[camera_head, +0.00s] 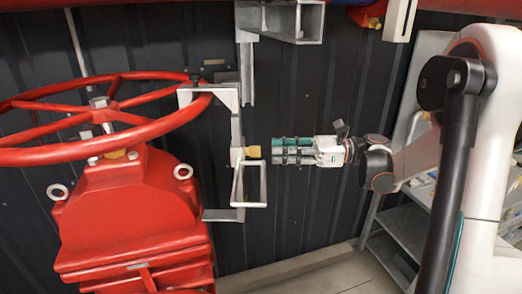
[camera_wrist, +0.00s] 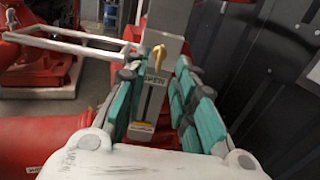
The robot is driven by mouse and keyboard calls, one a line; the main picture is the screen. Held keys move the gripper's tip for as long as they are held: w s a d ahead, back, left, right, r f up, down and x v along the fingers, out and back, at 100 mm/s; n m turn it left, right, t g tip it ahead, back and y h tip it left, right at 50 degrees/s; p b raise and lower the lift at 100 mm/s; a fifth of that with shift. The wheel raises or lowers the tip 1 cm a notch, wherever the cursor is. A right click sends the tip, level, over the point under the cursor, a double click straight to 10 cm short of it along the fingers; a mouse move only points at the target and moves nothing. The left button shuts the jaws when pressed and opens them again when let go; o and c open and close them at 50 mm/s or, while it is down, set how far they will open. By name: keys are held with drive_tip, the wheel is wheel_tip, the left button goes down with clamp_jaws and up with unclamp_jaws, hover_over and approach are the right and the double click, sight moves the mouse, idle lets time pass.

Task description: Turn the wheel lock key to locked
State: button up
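The wheel lock key (camera_head: 252,152) is a small yellow piece on the grey metal lock bracket (camera_head: 238,125), beside the red wheel (camera_head: 150,131). In the wrist view the yellow key (camera_wrist: 158,56) stands out from the grey lock face, above a pale label too small to read. My gripper (camera_head: 274,150) points left at the key, its tips close to it with a small gap. In the wrist view my gripper (camera_wrist: 162,68) has its teal-and-grey fingers apart, with the key seen between and beyond the tips. Nothing is held.
A red valve body (camera_head: 135,210) stands under the wheel. A metal loop (camera_head: 262,185) juts from the bracket just below the key. A dark ribbed wall (camera_head: 310,90) lies behind my gripper. Grey shelving (camera_head: 400,245) stands at the right.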

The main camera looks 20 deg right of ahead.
sight(253, 151)
drive_tip(key=x, duration=0.5)
drive_tip(key=shift+w+a, duration=0.15)
drive_tip(key=shift+a, duration=0.15)
drive_tip(key=shift+c, duration=0.2)
clamp_jaws()
